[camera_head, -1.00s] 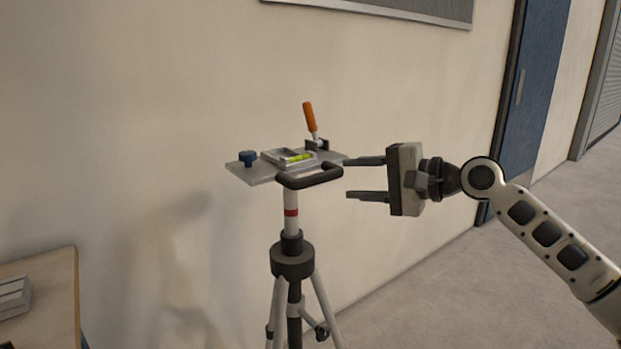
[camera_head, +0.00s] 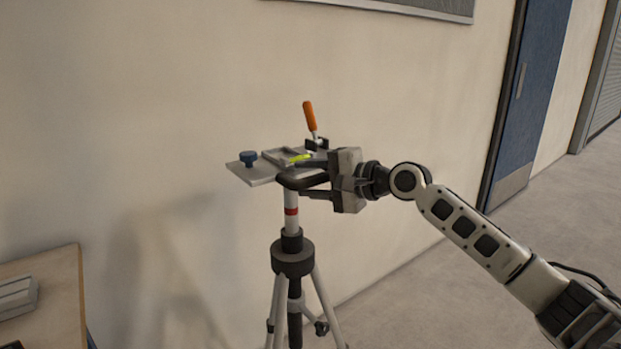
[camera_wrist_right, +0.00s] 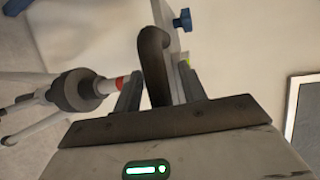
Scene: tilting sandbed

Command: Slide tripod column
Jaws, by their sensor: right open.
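The tripod (camera_head: 293,258) stands upright, with a grey top plate (camera_head: 252,173), a black U-shaped handle (camera_head: 300,181) at the plate's front, and a pale column (camera_head: 291,222) with a red band. My right gripper (camera_head: 314,180) is open at the handle, one finger above it and one below. In the right wrist view the handle (camera_wrist_right: 153,62) lies between the two open fingers (camera_wrist_right: 160,92); whether either finger touches it is hard to tell. The collar (camera_wrist_right: 75,90) and red band show to the left there. My left gripper is not in view.
An orange-handled clamp (camera_head: 310,117), a blue knob (camera_head: 248,158) and a yellow-green level vial (camera_head: 299,158) are on the plate. A wooden table (camera_head: 62,290) stands at lower left. The wall is behind the tripod; open floor (camera_head: 420,290) lies to the right.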

